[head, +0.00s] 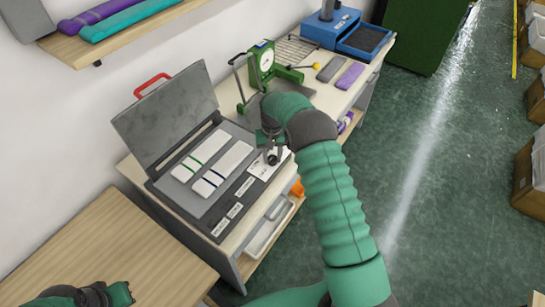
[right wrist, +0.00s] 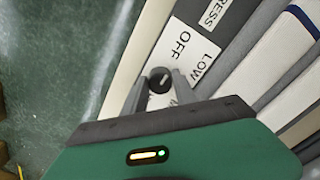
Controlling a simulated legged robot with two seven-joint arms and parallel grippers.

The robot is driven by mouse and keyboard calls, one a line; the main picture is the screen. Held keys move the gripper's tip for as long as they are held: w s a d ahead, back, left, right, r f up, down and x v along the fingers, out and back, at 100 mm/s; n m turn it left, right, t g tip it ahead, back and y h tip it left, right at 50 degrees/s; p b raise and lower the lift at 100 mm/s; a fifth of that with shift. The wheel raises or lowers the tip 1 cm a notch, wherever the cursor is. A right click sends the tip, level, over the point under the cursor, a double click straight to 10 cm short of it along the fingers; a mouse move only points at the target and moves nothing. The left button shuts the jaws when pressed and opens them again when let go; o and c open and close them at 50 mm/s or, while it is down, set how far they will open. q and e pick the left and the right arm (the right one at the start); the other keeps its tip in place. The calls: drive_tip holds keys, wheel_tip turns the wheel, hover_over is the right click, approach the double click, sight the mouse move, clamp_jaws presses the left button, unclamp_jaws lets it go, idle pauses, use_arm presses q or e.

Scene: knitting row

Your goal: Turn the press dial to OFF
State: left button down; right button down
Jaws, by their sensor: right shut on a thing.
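The press, a grey flat unit with a raised lid (head: 165,118) and a red handle, stands on the bench at centre left. My right gripper (head: 272,157) is at the control strip on its right front side. In the right wrist view, my right gripper (right wrist: 158,98) is shut on the dark round dial (right wrist: 159,80), which has a short pale mark. The white label (right wrist: 190,50) beside it reads OFF and LOW, with more text partly hidden by the finger. Which setting the mark points at is not clear. My left gripper (head: 118,294) is at the lower left; its fingers are unclear.
Pale knitted pieces (head: 225,165) lie on the press bed. A wooden table (head: 110,245) is at lower left. Open green floor lies to the right, with boxes (head: 525,170) at the edge.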

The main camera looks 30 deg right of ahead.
sight(272, 157)
drive_tip(key=shift+w+r+n, duration=0.1)
drive_tip(key=shift+w+n, duration=0.1)
drive_tip(key=shift+n, duration=0.1)
drive_tip(key=c, duration=1)
unclamp_jaws()
wheel_tip(272, 157, up, 17)
drive_tip(key=shift+f+b, duration=0.2)
drive_tip(key=shift+b, duration=0.45)
